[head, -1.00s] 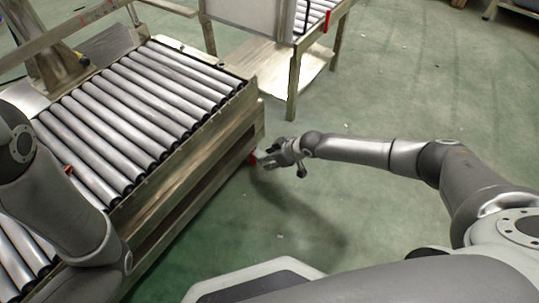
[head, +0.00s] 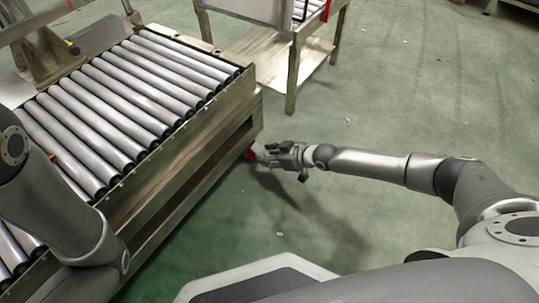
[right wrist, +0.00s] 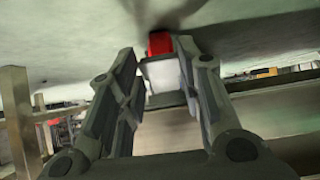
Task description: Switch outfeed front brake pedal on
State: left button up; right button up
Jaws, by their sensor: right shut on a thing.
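The front brake pedal of the roller conveyor shows as a small red part (head: 250,153) low at the conveyor's near right corner. In the right wrist view the pedal has a red end (right wrist: 159,42) and a pale block (right wrist: 162,73) between my fingers. My right gripper (head: 262,151) reaches in from the right at this corner. It also fills the right wrist view (right wrist: 160,62), with its fingers on both sides of the pale block, shut on the pedal. My left arm runs down the left side of the head view; its gripper is out of view.
The roller conveyor (head: 185,150) takes up the left side, with its steel side rail beside my right gripper. A second metal table (head: 306,60) with a lower shelf stands behind. Green floor (head: 420,90) is open to the right.

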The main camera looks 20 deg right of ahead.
jog(key=o, duration=1)
jog(key=v, duration=1.2)
jog(key=shift+r, duration=0.1)
